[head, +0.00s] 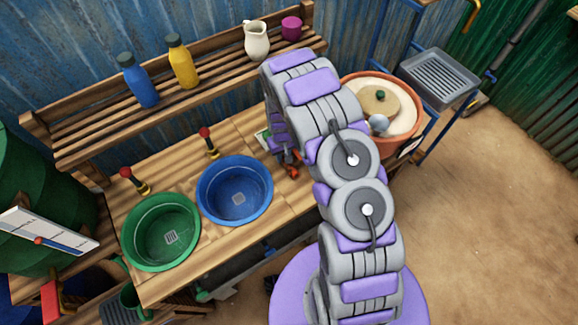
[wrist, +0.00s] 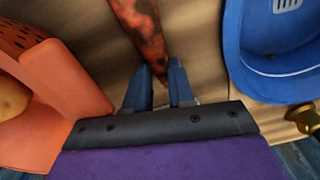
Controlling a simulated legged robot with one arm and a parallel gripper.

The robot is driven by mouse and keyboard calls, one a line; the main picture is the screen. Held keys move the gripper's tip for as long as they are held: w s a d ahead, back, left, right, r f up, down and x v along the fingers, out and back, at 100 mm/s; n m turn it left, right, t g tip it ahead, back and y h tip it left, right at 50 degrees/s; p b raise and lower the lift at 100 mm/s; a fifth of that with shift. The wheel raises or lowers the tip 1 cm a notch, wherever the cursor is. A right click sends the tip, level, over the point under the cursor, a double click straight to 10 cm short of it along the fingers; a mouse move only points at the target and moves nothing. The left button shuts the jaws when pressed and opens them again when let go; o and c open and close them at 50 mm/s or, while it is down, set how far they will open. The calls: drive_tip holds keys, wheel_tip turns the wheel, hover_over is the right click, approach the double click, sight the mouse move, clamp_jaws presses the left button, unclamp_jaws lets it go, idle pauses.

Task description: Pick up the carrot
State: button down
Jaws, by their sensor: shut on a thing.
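The carrot (wrist: 140,25) is orange with dark brown dirt smudges. In the wrist view it runs from the top edge down to a tapered end between my gripper's fingers. My gripper (wrist: 159,68) is shut on this narrow end. In the head view my gripper (head: 287,158) is low over the wooden counter, just right of the blue basin, partly hidden by my arm. A small orange bit of the carrot (head: 292,172) shows beneath it. I cannot tell whether the carrot touches the counter.
The blue basin (head: 203,211) and a green basin (head: 134,238) are set in the counter (head: 181,163), with red-knobbed taps behind. A terracotta tub (head: 417,129) stands right of my arm. Bottles and a white jug (head: 256,42) stand on the back shelf. The floor at right is clear.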

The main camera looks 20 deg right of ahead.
sight(283, 158)
wheel_tip(283, 158, up, 10)
drive_tip(key=shift+p, duration=0.45)
idle(1.0)
